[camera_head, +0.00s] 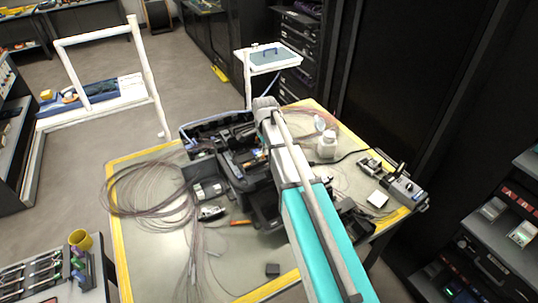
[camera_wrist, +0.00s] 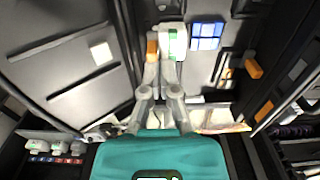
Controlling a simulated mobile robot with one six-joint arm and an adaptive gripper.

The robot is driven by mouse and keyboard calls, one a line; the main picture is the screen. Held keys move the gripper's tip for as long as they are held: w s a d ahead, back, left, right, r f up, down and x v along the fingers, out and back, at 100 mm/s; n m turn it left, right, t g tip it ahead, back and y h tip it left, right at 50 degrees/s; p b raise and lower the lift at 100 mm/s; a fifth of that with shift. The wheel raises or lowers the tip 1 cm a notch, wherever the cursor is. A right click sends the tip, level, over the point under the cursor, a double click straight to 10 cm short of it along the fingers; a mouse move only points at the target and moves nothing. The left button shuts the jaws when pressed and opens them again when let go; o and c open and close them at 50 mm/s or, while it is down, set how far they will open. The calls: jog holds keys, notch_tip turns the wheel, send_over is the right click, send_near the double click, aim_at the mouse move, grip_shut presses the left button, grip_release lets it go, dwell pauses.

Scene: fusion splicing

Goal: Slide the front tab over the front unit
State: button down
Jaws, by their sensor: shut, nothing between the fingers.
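My gripper (camera_wrist: 162,72) is shut and empty in the wrist view, its two pale fingers together over a grey unit. Right at the fingertips are a small orange piece (camera_wrist: 152,47) and a white-and-green piece (camera_wrist: 172,42); whether the fingers touch them I cannot tell. More orange tabs (camera_wrist: 254,68) (camera_wrist: 264,110) lie to the right. I cannot tell for sure which piece is the front tab or which part is the front unit. In the head view my arm covers part of the open black case (camera_head: 232,170), and the fingertips are hidden.
The case stands on a yellow-edged table (camera_head: 135,255). Loose fibre coils (camera_head: 150,190) lie at left, a white bottle (camera_head: 327,145) and a grey device (camera_head: 405,190) at right. A blue-and-white panel (camera_wrist: 206,36) is right of the fingers. Dark cabinets stand behind.

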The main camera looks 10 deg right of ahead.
jog(key=shift+r, duration=0.2)
jog(key=shift+d+r+p, duration=0.2)
jog(key=shift+r+p, duration=2.65)
jog(key=shift+p, duration=0.15)
jog(key=shift+s, duration=0.1)
